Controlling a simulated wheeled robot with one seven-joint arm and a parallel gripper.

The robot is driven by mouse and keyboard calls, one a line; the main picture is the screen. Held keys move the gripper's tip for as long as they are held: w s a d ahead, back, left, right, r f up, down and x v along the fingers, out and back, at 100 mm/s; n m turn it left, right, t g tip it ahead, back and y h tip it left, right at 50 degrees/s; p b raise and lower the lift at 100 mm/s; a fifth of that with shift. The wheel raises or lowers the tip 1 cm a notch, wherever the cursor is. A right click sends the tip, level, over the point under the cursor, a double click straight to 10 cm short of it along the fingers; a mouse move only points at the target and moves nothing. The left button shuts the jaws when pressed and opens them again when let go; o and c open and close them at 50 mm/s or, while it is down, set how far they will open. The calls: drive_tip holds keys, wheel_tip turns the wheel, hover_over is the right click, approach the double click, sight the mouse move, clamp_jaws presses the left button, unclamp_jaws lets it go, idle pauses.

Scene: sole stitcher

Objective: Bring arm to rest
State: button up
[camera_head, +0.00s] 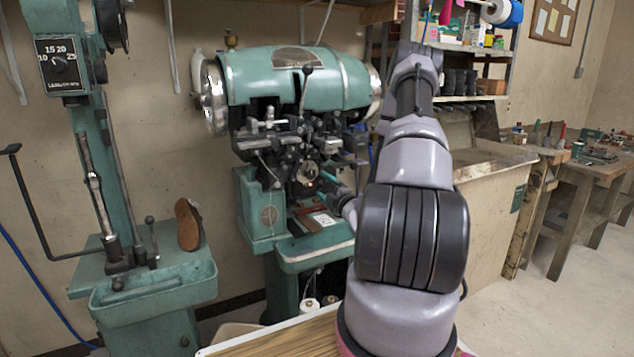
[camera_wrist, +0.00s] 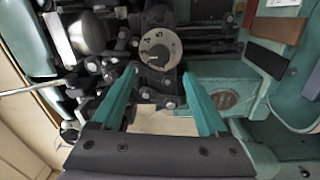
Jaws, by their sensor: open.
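My arm rises on the right of the head view and bends down toward the green sole stitcher (camera_head: 295,80). My gripper (camera_wrist: 160,76) shows two teal fingers spread apart in the wrist view, with nothing between them. In the head view my gripper (camera_head: 322,183) is beside the machine's front, above its lower table, partly hidden by my own arm. A round numbered dial (camera_wrist: 159,48) on the machine lies just beyond the fingertips in the wrist view. I cannot tell whether the fingers touch the machine.
A second green machine (camera_head: 145,280) stands at the left, with a brown shoe (camera_head: 188,225) on it. A wooden tabletop (camera_head: 285,340) is in front. A shelf (camera_head: 470,98) and a workbench (camera_head: 600,168) stand at the right. The floor (camera_head: 550,310) at the lower right is clear.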

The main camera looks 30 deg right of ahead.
drive_tip(key=shift+s+f, duration=0.1)
drive_tip(key=shift+s, duration=1.1)
